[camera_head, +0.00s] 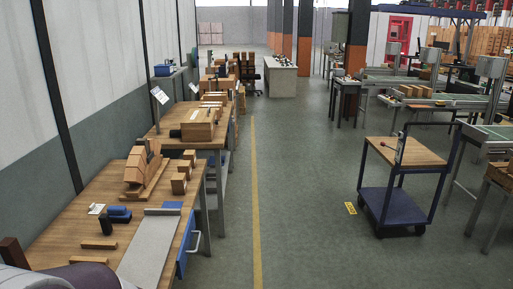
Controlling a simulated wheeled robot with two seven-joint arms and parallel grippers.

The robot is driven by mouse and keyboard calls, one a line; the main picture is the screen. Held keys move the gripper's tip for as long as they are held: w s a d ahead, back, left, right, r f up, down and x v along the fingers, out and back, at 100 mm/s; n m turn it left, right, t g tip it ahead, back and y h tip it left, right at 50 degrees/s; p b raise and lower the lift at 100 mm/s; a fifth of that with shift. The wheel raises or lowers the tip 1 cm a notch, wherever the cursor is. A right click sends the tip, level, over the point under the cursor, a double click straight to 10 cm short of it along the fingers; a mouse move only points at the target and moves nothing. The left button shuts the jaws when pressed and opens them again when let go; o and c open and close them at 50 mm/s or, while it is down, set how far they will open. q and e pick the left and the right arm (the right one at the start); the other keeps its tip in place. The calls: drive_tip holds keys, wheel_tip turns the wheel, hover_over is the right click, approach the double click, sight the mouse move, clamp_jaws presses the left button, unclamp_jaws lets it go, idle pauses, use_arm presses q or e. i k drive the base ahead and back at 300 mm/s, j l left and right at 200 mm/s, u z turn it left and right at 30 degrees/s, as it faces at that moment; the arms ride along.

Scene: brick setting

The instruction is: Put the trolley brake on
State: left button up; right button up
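The trolley (384,200) stands on the floor to the right of the middle. It has a dark blue frame, a wooden top and a blue lower shelf on small dark wheels. Which part is the brake is too small to tell. Neither of my grippers is in view.
A workbench (75,222) with wooden pieces runs along the left, with a blue drawer (187,245) at its side. A yellow line (255,200) marks the open floor. A yellow plate (351,208) lies left of the trolley. Machine tables (495,133) stand at the right.

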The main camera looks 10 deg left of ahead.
sight(383, 143)
drive_tip(key=i, duration=3.4)
drive_tip(key=i+u, duration=0.15)
drive_tip(key=i, duration=0.45)
drive_tip(key=i+u, duration=0.2)
drive_tip(key=i, duration=0.35)
drive_tip(key=i+l+u, duration=0.15)
drive_tip(key=i, duration=0.45)
drive_tip(key=i+l+u, duration=0.25)
drive_tip(key=i+u, duration=0.15)
drive_tip(key=i+l+u, duration=0.7)
drive_tip(key=u, duration=0.15)
drive_tip(key=l, duration=0.1)
